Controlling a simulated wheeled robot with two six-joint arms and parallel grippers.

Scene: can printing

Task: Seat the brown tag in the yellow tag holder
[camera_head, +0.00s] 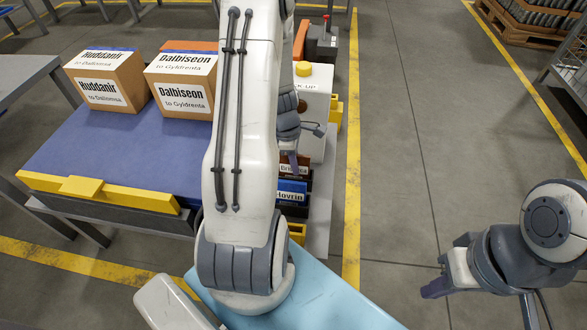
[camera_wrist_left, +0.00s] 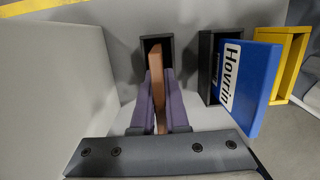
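The brown tag (camera_wrist_left: 157,75) stands between the purple fingers of my left gripper (camera_wrist_left: 161,85), which are closed on it. Its far end is in or against the opening of a black holder (camera_wrist_left: 145,44); I cannot tell how deep. In the head view the tag (camera_head: 295,168) shows below the left gripper (camera_head: 291,158), partly hidden. The yellow tag holder (camera_wrist_left: 299,62) is at the right of the left wrist view, partly behind the blue tag, and looks empty. It also shows in the head view (camera_head: 297,232). My right gripper (camera_head: 480,296) is open and empty over the floor.
A blue tag reading Hovrin (camera_wrist_left: 252,88) stands in a black holder (camera_wrist_left: 206,65) between the brown tag and the yellow holder. A white machine (camera_head: 315,100) stands behind. Two boxes (camera_head: 108,78) (camera_head: 183,85) sit on the blue table (camera_head: 120,150) at left.

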